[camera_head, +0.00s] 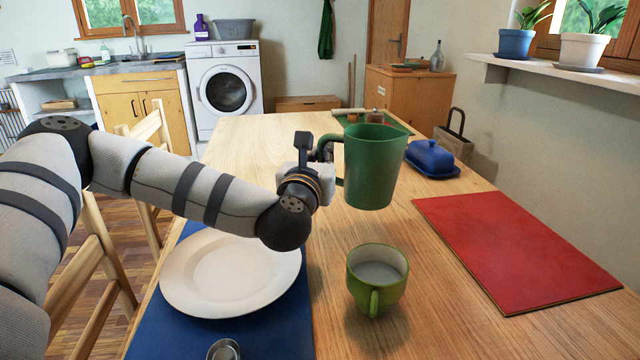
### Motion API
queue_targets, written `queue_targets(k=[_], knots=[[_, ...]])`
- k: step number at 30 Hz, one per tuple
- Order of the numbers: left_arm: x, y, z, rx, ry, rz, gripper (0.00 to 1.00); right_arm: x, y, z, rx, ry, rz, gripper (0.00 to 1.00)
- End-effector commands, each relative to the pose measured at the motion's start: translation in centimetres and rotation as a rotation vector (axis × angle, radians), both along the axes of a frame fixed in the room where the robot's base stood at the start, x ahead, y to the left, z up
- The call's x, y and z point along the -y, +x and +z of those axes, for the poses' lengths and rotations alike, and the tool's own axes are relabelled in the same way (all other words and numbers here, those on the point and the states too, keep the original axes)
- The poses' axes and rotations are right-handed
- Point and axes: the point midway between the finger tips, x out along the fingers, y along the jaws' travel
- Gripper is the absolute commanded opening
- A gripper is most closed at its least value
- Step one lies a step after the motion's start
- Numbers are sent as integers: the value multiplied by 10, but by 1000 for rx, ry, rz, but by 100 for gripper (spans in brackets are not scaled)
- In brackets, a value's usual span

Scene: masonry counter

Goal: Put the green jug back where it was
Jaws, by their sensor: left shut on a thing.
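The green jug (372,172) is upright in the middle of the view. It appears to be held above the wooden table, behind the green cup. My left gripper (326,158) is shut on the jug's handle at its left side; the fingertips are partly hidden. A green cup (376,291) with greyish contents stands on the table in front of the jug, its handle towards me. My right gripper is not in view.
A white plate (232,275) lies on a blue placemat (265,338), with a small metal cup (224,349) in front. A red placemat (513,248) lies bare at right. A blue butter dish (431,158) and a green mat (343,121) with small items are farther back.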

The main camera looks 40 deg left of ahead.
Motion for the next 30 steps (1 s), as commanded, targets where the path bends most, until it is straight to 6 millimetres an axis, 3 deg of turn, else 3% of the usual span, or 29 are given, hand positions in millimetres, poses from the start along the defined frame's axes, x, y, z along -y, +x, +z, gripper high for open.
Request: queue_targets(k=[3, 11, 15, 26, 27, 29, 30], knots=[[-13, 10, -20, 2, 1, 3, 0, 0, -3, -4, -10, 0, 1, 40], [-27, 21, -42, 2, 0, 2, 0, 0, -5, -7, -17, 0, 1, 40], [-25, 20, -67, 2, 1, 0, 0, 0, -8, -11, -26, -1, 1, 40], [-25, 20, -72, 5, -1, 0, 0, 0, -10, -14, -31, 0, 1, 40], [-25, 19, -74, -1, 0, 0, 16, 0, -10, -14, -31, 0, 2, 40], [-25, 19, -73, 0, 0, 0, 30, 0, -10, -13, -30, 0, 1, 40], [-25, 19, -73, 0, 0, 0, 32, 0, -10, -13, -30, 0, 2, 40]])
